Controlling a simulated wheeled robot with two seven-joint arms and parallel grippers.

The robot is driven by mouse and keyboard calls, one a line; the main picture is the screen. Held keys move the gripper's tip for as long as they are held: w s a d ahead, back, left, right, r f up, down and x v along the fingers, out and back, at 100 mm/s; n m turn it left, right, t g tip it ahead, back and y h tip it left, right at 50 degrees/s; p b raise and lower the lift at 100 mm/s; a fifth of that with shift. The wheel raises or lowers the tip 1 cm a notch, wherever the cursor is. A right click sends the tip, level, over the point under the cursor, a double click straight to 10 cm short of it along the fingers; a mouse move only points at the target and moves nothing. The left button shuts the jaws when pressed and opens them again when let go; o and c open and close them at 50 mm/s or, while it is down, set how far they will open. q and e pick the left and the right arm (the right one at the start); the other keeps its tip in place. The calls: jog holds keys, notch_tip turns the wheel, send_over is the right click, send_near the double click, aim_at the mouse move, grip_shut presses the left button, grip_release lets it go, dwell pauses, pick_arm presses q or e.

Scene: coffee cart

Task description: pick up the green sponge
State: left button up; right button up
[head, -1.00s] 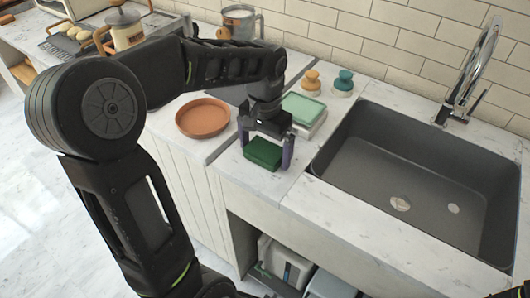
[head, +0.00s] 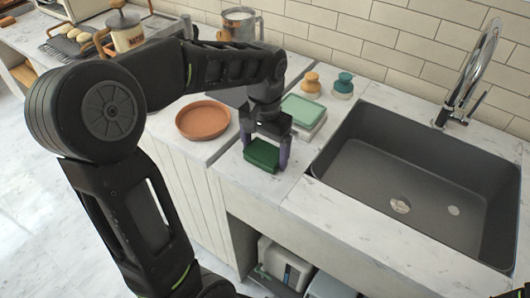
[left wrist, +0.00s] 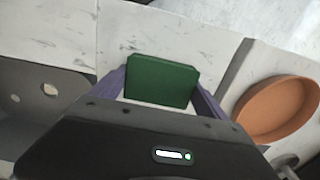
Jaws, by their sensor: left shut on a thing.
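The green sponge (head: 262,154) is a dark green block at the counter's front part, left of the sink. My left gripper (head: 265,158) comes down over it from above, with a purple finger at each end of the sponge. The left gripper is shut on the sponge. In the left wrist view the sponge (left wrist: 161,81) sits between the two purple fingers. I cannot tell whether its underside touches the counter.
A terracotta dish (head: 203,119) stands left of the gripper. A pale green-topped box (head: 304,112) and two knobbed items, orange (head: 311,82) and teal (head: 343,84), stand behind. The grey sink (head: 420,170) with its faucet (head: 468,80) lies to the right.

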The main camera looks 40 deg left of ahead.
aim_at(265, 151)
pick_arm(q)
notch_tip(265, 151, up, 10)
jog(key=shift+p, duration=0.3)
dwell(0.5)
jog(key=o, duration=0.8)
jog(key=shift+c, duration=0.2)
jog(key=c, duration=0.6)
